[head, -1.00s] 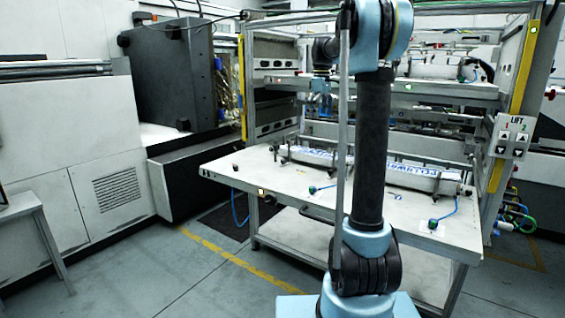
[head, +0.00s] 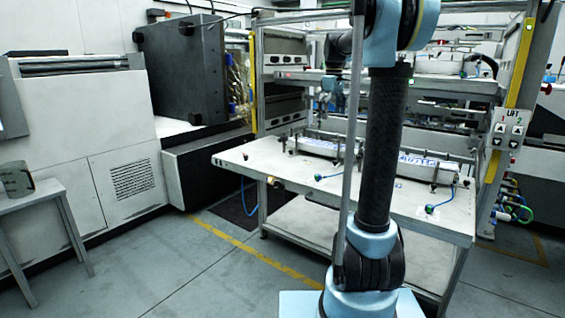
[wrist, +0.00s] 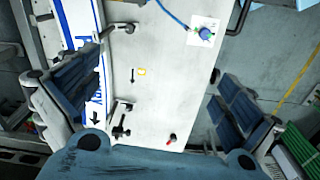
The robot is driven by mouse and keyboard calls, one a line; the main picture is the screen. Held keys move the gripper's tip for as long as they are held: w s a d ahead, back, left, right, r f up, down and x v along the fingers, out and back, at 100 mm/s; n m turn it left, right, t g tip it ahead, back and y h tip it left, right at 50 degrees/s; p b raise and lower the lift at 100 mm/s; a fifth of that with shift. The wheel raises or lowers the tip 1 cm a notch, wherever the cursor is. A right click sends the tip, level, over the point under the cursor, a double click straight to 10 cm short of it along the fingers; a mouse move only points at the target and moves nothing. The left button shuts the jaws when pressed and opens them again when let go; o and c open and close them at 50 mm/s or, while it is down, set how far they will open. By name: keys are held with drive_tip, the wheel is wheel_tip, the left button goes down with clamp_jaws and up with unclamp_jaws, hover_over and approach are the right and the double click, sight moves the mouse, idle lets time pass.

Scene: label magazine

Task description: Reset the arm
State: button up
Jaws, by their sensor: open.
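My arm stands upright in the middle of the head view, with its upper end bent toward the work table. My gripper (wrist: 155,105) is open in the wrist view, its two dark ribbed fingers wide apart with nothing between them. Below the fingers is the white table top. The label magazine (head: 320,147) lies on the white work table (head: 270,168), holding blue-and-white printed labels. It also shows beside the left finger in the wrist view (wrist: 83,25).
A yellow-edged frame (head: 508,110) with a lift panel (head: 508,128) rises behind the table. Blue cables and knobs lie along the table's front. The floor at front left is clear.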

drive_tip(key=s+f+m, duration=0.3)
drive_tip(key=s+f, duration=0.6)
drive_tip(key=s, duration=0.3)
drive_tip(key=s+f+m+t, duration=0.1)
drive_tip(key=s+f+m, duration=0.2)
drive_tip(key=s+f, duration=0.6)
drive_tip(key=s+f+m+t, duration=0.1)
drive_tip(key=s+f+m, duration=0.2)
drive_tip(key=s+f, duration=0.6)
drive_tip(key=s, duration=0.8)
drive_tip(key=shift+s+f, duration=0.15)
drive_tip(key=shift+f, duration=0.2)
drive_tip(key=shift+a, duration=0.1)
drive_tip(key=shift+w+f, duration=0.2)
drive_tip(key=shift+w, duration=0.3)
